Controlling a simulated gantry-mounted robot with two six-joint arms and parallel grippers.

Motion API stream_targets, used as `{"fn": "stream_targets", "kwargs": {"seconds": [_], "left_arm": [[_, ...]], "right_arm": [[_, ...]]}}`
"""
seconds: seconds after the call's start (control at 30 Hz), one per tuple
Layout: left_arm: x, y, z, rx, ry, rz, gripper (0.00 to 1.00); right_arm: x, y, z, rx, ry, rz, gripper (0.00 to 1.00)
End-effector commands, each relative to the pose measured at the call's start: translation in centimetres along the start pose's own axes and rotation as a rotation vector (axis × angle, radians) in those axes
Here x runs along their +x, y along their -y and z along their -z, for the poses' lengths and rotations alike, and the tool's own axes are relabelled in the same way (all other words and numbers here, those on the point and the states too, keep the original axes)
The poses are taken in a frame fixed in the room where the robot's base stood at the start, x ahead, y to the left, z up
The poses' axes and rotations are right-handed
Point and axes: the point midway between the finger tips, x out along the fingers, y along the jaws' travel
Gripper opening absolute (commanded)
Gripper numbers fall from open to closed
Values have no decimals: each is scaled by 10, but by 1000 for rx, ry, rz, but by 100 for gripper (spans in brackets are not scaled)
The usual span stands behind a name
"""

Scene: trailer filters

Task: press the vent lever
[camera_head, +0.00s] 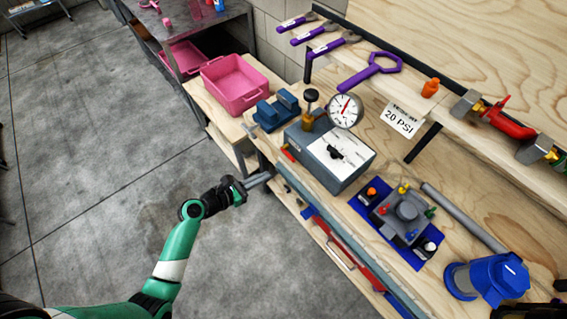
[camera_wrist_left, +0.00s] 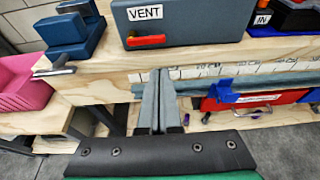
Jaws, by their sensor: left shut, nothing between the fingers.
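The vent lever (camera_wrist_left: 147,41) is a short red bar on the front face of a grey-blue test box (camera_wrist_left: 200,20), under a white VENT label. It lies about level. In the head view the lever (camera_head: 288,153) shows as a small red piece at the box's left end. My left gripper (camera_head: 265,177) is shut and empty, in front of the bench edge. In the left wrist view its closed fingers (camera_wrist_left: 158,78) point up toward the box, with their tips below the lever. The fingertips look apart from the lever. I do not make out my right gripper.
A blue vise (camera_head: 277,110) and a pink bin (camera_head: 234,83) stand left of the box. A round gauge (camera_head: 344,110) rises behind it. A blue mat with a grey fitting (camera_head: 405,215) lies to the right. Open floor (camera_head: 130,160) lies left of the bench.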

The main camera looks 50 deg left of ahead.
Motion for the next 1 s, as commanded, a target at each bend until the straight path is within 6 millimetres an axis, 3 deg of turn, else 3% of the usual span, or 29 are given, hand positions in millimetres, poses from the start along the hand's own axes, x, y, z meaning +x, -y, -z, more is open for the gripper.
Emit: {"fn": "stream_targets", "kwargs": {"seconds": [0.43, 0.8, 1.0], "left_arm": [[6, -5, -2, 4, 4, -9, 0], [71, -5, 0, 7, 5, -8, 0], [95, -6, -1, 6, 4, -11, 0]], "right_arm": [[-2, 0, -2, 0, 0, 0, 50], [-24, 0, -22, 0, 0, 0, 50], [-32, 0, -29, 0, 0, 0, 50]]}}
